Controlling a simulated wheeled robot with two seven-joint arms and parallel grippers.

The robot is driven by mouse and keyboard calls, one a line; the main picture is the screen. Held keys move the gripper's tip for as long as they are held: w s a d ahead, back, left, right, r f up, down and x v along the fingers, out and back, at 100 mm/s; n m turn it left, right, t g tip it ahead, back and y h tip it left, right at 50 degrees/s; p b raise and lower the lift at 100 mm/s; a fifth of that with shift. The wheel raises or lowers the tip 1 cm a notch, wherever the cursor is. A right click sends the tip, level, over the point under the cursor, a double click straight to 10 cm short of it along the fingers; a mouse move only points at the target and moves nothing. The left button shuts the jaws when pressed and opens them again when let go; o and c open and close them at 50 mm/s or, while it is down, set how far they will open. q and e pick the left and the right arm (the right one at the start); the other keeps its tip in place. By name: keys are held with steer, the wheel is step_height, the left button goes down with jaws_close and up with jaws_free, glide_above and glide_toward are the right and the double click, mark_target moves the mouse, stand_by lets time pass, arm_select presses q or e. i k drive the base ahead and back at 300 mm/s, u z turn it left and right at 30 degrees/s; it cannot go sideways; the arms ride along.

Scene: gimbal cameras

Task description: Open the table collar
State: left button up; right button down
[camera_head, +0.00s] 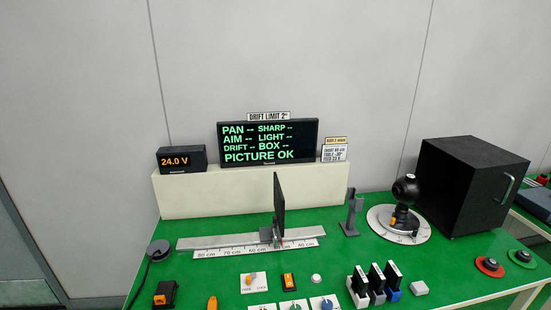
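A round white turntable (378,222) with markings on its rim lies on the green bench at the right. A black ball-shaped camera (405,189) stands on it on a dark base. Neither of my grippers is in view.
A large black box (462,185) with a handle stands right of the turntable. A grey post (351,213) stands left of it. A dark upright panel (279,207) stands on a scaled rail (220,241). Knobs, switches and several small modules (376,284) line the front. A display (268,143) reads PICTURE OK.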

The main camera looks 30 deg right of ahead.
mark_target(394, 219)
steer(key=z, duration=1.9)
